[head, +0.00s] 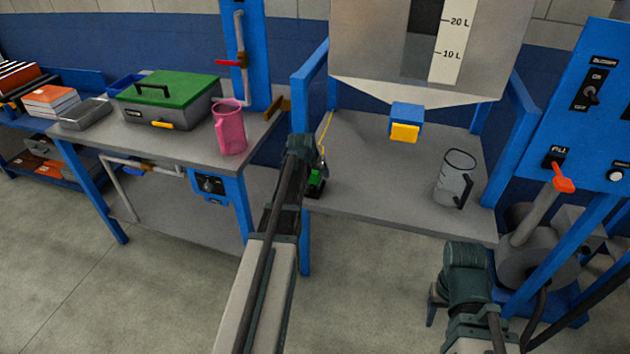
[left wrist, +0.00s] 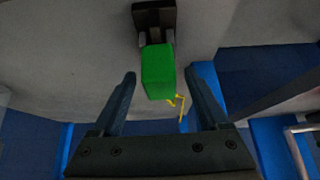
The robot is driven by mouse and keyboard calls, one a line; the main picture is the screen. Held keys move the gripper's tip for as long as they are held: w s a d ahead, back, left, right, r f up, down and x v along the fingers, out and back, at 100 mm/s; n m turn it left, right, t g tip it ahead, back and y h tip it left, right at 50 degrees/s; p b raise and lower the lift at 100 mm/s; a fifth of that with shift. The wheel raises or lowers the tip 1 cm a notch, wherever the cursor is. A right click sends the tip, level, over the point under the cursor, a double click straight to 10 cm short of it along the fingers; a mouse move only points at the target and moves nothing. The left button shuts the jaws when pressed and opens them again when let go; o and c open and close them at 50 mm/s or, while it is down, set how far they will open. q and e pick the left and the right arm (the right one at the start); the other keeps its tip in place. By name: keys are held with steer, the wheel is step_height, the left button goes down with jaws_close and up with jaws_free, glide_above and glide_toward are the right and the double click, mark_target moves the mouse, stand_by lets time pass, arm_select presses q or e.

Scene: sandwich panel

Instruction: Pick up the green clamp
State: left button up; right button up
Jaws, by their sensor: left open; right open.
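The green clamp (head: 316,180) sits at the left front edge of the grey shelf under the hopper, partly hidden by my left arm in the head view. In the left wrist view its green block (left wrist: 158,72) shows between my open left gripper's fingers (left wrist: 160,76), with a gap on each side. Its black part (left wrist: 154,18) lies beyond the fingertips. My left gripper (head: 318,162) is close to the clamp in the head view, mostly hidden behind its wrist. My right gripper (head: 436,300) is at lower right, far from the clamp, only partly visible and empty.
A clear jug (head: 453,180) stands on the shelf (head: 365,180) at right. A yellow outlet (head: 404,133) hangs above it. A blue post (head: 304,240) stands beside my left arm. The left bench holds a pink jug (head: 229,128) and a green-lidded box (head: 170,92). A yellow cord (left wrist: 182,108) hangs near the clamp.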

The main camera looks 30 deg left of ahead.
arm_select(q)
steer(key=shift+r, duration=0.1)
jaws_close()
stand_by(0.4)
steer(key=shift+r+p, duration=0.9)
steer(key=shift+p, duration=0.05)
step_height(320, 180, up, 2)
steer(key=shift+r+p, duration=0.1)
steer(key=shift+p, duration=0.95)
steer(key=s+d+p, duration=0.1)
steer(key=s+d, duration=0.7)
steer(key=s, duration=0.5)
steer(key=shift+s+d+r, duration=0.2)
steer(key=shift+s+r, duration=0.15)
steer(key=shift+r, duration=0.1)
